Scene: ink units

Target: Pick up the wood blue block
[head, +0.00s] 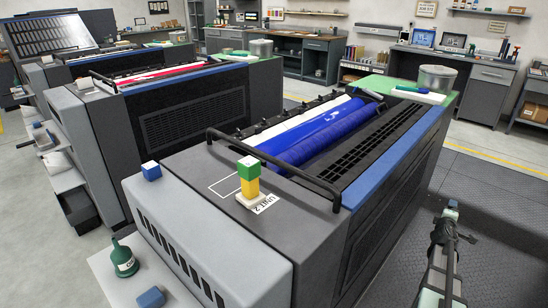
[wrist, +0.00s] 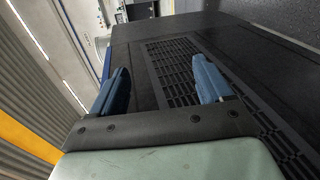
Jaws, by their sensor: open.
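A small blue block with a pale top (head: 151,170) sits at the left end of the near press unit's dark top. A second, rounded blue piece (head: 151,297) lies lower, on the pale ledge at the bottom left; I cannot tell its material. A green block (head: 248,166) is stacked on a yellow block (head: 251,187) over a pale base beside the UNIT 2 label. In the wrist view my gripper (wrist: 160,82) is open, its two blue-padded fingers apart with nothing between them. My arm shows at the lower right of the head view, far from the blue block.
The near press unit carries a dark rail (head: 270,160), a blue roller (head: 322,132) and a black grille. A green bottle (head: 124,260) stands on the ledge. A metal pot (head: 437,79) stands at the back right. The wrist view faces a dark vented panel (wrist: 180,75).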

